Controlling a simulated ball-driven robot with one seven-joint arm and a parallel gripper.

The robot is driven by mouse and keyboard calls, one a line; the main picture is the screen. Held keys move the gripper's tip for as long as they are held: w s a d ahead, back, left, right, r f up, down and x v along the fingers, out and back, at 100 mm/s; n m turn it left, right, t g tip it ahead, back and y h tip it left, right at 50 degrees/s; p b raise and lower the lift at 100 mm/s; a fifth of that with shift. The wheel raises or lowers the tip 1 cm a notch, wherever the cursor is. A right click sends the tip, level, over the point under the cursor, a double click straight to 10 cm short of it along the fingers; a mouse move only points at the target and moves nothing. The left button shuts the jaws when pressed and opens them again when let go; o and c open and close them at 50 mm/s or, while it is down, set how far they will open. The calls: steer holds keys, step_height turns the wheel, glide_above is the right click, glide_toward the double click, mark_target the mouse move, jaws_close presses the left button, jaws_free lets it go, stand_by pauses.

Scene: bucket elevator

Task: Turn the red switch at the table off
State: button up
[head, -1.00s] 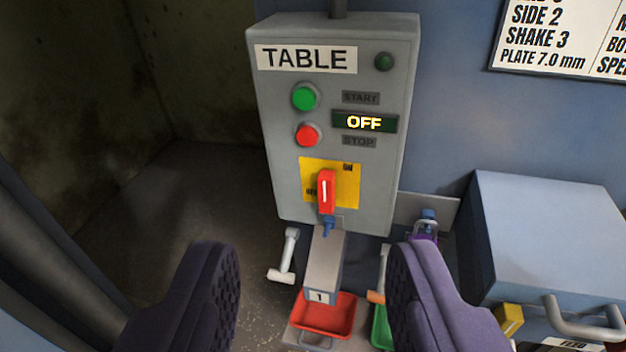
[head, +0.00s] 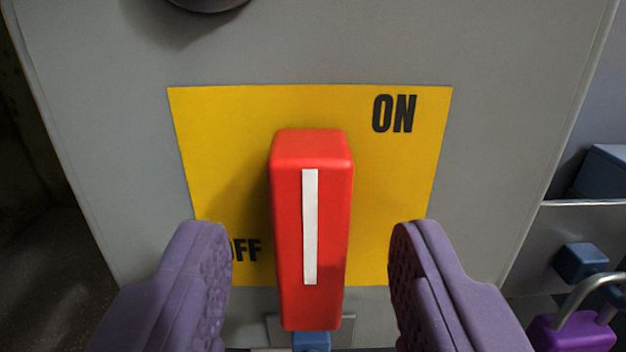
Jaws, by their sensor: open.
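The red switch (head: 328,235) is a handle with a white stripe, standing upright on a yellow plate (head: 230,150) on the grey table control box (head: 90,90). The plate reads ON at the upper right and OFF at the lower left, the latter partly hidden by my left finger. The stripe runs nearly vertical. My gripper (head: 310,250) is open, one purple finger on each side of the handle's lower half, with a visible gap on both sides. I see no contact with the switch.
A purple padlock (head: 572,333) with a metal shackle shows at the lower right, near a blue block (head: 582,262). A small blue part (head: 311,342) shows just below the handle. The box face around the yellow plate is mostly bare.

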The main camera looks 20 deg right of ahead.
steer(key=shift+x, duration=1.3)
steer(key=shift+r, duration=0.1)
jaws_close()
steer(key=shift+a+n, duration=0.1)
steer(key=shift+n, duration=0.3)
steer(key=n+p, duration=0.1)
steer(key=n, duration=0.3)
steer(key=shift+a, duration=0.2)
steer(key=n, duration=0.4)
steer(key=shift+a+n, duration=0.15)
steer(key=shift+n, duration=0.15)
steer(key=n, duration=0.4)
steer(key=shift+w+a+f, duration=0.1)
steer(key=shift+a+f, duration=0.05)
steer(key=shift+f, duration=0.2)
steer(key=shift+f+n+b, duration=0.15)
steer(key=shift+n+b, duration=0.85)
steer(key=shift+n, duration=1.2)
